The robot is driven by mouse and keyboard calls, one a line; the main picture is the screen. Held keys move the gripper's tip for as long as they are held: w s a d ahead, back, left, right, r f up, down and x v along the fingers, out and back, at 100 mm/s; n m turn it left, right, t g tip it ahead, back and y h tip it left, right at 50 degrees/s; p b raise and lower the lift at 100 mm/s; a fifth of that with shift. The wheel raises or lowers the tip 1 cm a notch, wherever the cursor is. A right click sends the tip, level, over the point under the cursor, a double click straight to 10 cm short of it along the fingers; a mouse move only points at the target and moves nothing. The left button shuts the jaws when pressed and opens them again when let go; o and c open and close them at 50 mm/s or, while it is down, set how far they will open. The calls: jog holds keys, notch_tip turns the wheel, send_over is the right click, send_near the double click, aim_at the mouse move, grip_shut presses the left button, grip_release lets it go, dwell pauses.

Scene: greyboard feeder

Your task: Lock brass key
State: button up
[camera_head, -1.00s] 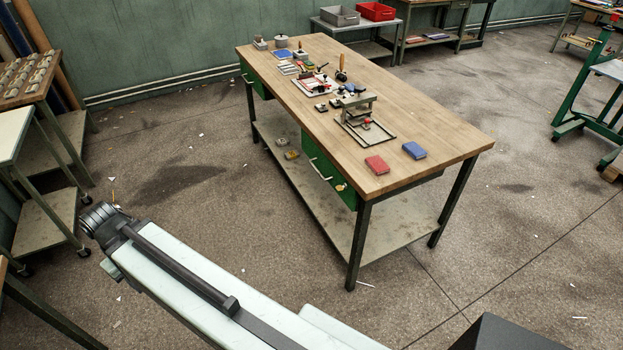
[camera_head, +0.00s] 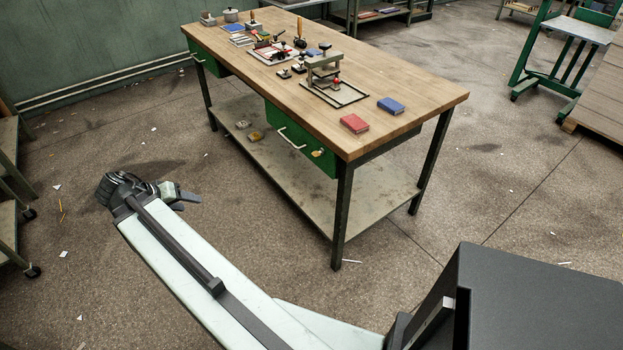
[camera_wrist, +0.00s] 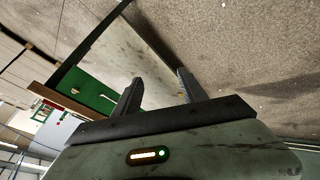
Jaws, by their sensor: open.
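A small brass-coloured piece (camera_head: 318,153), which looks like the key, sits on the front of the green drawer (camera_head: 290,137) under the near end of the workbench. It is too small to tell how the key is turned. The drawer has a pale handle to the left of the brass piece and looks closed. My gripper (camera_head: 188,198) is open and empty, held out in front of the bench and well apart from the drawer. In the wrist view my gripper (camera_wrist: 160,82) shows two spread fingers, with the green drawer front (camera_wrist: 85,90) beyond them to the left.
The wooden workbench (camera_head: 400,100) carries a red book (camera_head: 354,123), a blue book (camera_head: 391,106) and a small press (camera_head: 325,72). A lower shelf (camera_head: 300,195) and dark legs stand below. Open floor lies between my arm and the bench.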

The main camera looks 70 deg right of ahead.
jog(key=s+d+f+m+g+h+b, duration=0.25)
jog(key=s+d+b, duration=0.2)
jog(key=d, duration=0.35)
jog(key=s+d+f+m+g+h+b, duration=0.1)
jog(key=s+d+f+m+h+b, duration=0.15)
jog(key=s+d+m+b, duration=0.4)
jog(key=m+g+h+b, duration=0.3)
jog(key=m+g+b, duration=0.2)
send_near(316, 154)
jog(key=x, duration=0.8)
jog(key=shift+d, duration=0.2)
jog(key=shift+s+f, duration=0.1)
